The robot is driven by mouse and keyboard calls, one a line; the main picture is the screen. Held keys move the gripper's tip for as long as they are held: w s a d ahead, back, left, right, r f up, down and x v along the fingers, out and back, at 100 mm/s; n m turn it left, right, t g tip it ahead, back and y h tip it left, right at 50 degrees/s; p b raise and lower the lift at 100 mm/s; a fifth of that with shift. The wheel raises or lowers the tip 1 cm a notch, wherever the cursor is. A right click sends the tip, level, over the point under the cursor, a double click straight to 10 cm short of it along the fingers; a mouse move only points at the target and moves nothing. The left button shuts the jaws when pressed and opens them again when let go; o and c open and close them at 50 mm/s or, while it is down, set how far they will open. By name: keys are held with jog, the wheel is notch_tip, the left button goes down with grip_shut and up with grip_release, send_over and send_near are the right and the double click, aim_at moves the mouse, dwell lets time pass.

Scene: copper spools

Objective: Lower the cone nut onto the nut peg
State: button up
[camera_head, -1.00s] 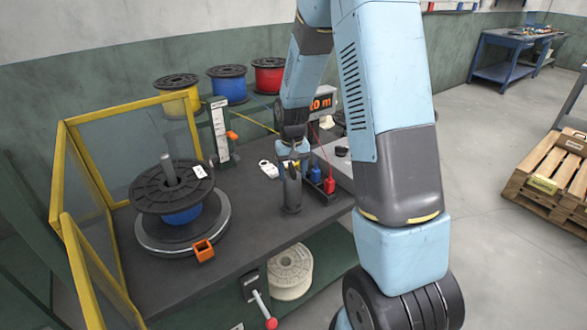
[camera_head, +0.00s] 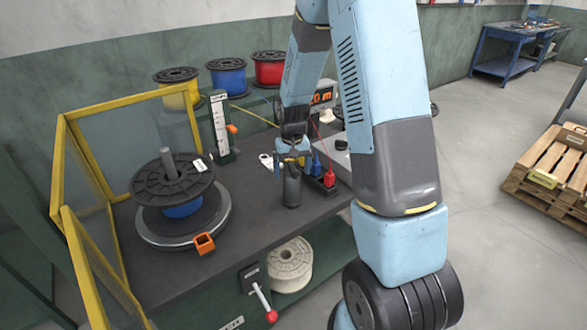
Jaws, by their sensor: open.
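My gripper (camera_head: 292,164) points down over the right part of the dark bench, with its jaws open. A dark grey upright piece (camera_head: 292,188) stands on the bench directly under it, its top between or just below the fingertips. This is where the cone nut and nut peg appear to be. At this size I cannot separate nut from peg or tell whether the fingers touch it. A black-flanged spool with blue winding (camera_head: 182,209) sits on the round turntable (camera_head: 150,236) at the left, with a grey spindle (camera_head: 169,164) rising through its middle.
A blue item (camera_head: 316,165) and a red item (camera_head: 329,178) stand in a dark holder close right of my gripper. A white scale post (camera_head: 220,124) stands behind. Yellow guard frames (camera_head: 75,150) flank the turntable. An orange block (camera_head: 205,243) lies near the front edge.

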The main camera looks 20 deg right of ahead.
notch_tip(320, 180, up, 14)
jog(key=shift+f, duration=0.15)
dwell(0.6)
dwell(0.6)
jog(key=s+r+t, duration=0.3)
jog(key=s+r, duration=0.9)
jog(key=r, duration=0.1)
jog(key=s+r+t, duration=0.2)
jog(key=s+r, duration=0.2)
jog(key=s, duration=1.2)
jog(key=shift+d+n+t, duration=0.25)
jog(key=shift+n+t, duration=0.05)
jog(key=shift+n, duration=0.1)
